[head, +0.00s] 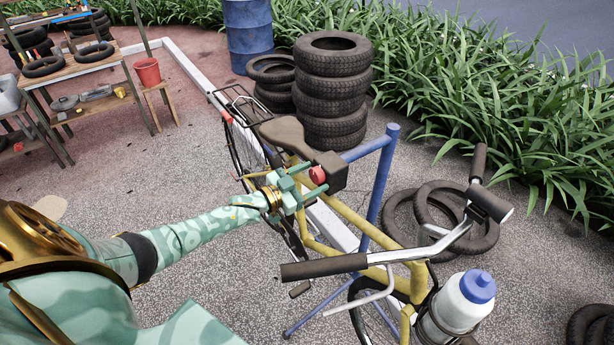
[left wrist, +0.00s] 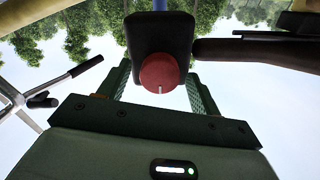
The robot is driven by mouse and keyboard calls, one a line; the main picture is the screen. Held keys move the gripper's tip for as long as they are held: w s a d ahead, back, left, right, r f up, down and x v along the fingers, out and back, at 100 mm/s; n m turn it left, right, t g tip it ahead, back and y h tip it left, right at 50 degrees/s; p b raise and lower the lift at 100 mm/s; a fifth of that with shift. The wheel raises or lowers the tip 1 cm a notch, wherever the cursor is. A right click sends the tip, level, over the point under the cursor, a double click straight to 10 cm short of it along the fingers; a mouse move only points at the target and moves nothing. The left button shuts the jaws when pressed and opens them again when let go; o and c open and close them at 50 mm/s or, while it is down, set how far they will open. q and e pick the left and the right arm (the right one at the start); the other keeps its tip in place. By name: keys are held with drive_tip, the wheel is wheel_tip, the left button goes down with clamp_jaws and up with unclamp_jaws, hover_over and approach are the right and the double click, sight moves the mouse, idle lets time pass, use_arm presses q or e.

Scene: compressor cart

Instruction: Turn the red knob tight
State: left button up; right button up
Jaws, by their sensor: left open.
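The red knob (head: 318,176) sits on the left face of a dark clamp block (head: 334,170) at the end of a blue stand arm. My left gripper (head: 318,184) is open at the knob, with its fingers pointing towards the clamp. In the left wrist view the round red knob (left wrist: 161,73) shows a short white mark on its lower part and lies between the two fingers of my left gripper (left wrist: 162,85). I see gaps between the knob and the fingers. My right gripper is in neither view.
A yellow bicycle (head: 350,218) hangs at the blue stand (head: 380,190), its saddle (head: 283,133) just behind my gripper. Its handlebar (head: 325,266) reaches across the front. Tyres (head: 332,85) are stacked behind. Open paving lies to the left.

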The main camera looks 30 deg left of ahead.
use_arm(q)
drive_tip(key=v, duration=1.6)
drive_tip(key=shift+s, duration=0.2)
